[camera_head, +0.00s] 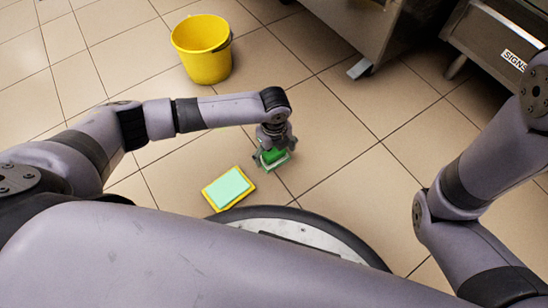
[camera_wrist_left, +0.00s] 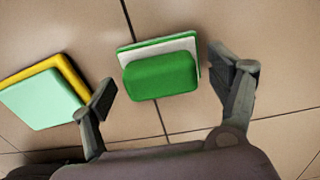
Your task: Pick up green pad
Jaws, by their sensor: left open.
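The green pad (camera_head: 271,155) is on the tiled floor, below my left gripper (camera_head: 272,146) in the head view. In the left wrist view the green pad (camera_wrist_left: 160,76) has a rounded green block on top with a white and green layer under it. My left gripper (camera_wrist_left: 166,95) is open, with one finger to each side of the pad; I see a gap at both sides. In the head view the gripper partly hides the pad. My right arm shows at the right, but its gripper is out of view.
A light green and yellow pad (camera_head: 228,188) lies on the floor left of the green pad, close to my base. It also shows in the left wrist view (camera_wrist_left: 42,97). A yellow bucket (camera_head: 203,58) stands farther back. Metal machines (camera_head: 372,28) stand at the upper right. Floor between is clear.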

